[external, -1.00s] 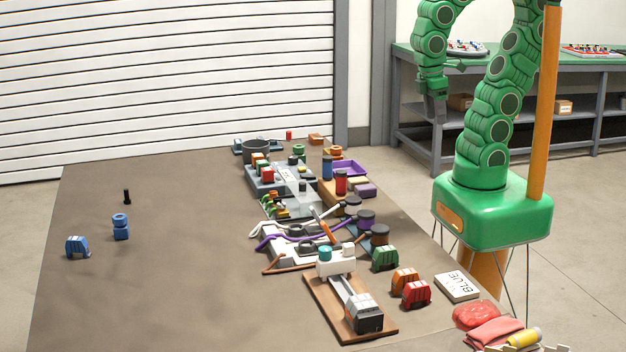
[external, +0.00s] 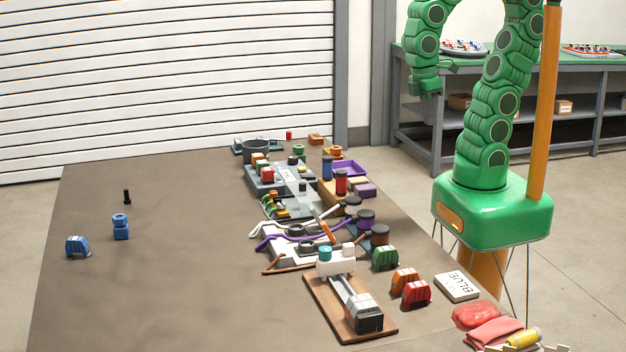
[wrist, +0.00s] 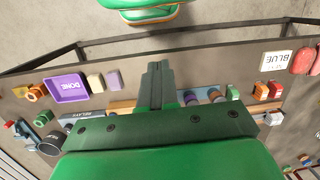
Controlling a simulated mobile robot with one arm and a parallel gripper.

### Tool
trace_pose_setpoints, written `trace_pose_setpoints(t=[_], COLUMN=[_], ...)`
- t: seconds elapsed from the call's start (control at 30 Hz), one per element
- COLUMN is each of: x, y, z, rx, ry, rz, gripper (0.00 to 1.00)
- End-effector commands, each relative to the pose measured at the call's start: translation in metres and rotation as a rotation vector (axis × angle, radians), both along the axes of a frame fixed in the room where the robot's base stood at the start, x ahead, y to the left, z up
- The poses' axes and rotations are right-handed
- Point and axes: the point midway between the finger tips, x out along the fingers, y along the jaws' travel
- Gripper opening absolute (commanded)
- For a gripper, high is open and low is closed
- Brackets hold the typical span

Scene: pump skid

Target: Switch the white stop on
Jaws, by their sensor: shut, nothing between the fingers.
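My gripper (wrist: 155,68) is shut and empty in the wrist view, its two fingers together above the table's edge strip. In the external view my gripper end (external: 424,86) hangs high at the upper right, well clear of the table; its fingers are hard to make out there. A white box (external: 336,266) stands on the far end of a brown board, with a teal round knob (external: 325,254) and a small white cap (external: 348,248) on top. I cannot tell for sure which part is the white stop, or its on or off state.
A crowded row of parts runs along the table (external: 170,270), with a purple tray (external: 349,168), a red cylinder (external: 341,182) and cables. Green (external: 384,257), orange (external: 404,281) and red (external: 416,294) blocks stand near the BLUE sign (external: 457,286). The table's left side is mostly clear.

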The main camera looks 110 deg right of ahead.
Motion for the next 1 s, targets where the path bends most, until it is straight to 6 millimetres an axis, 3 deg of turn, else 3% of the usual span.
trace_pose_setpoints(t=[0.4,1.0], x=[0.069,0.167], y=[0.048,0.103], z=[-0.004,-0.020], rx=[0.181,0.441], ry=[-0.021,-0.053], rz=[0.099,0.122], gripper=[0.00,0.00])
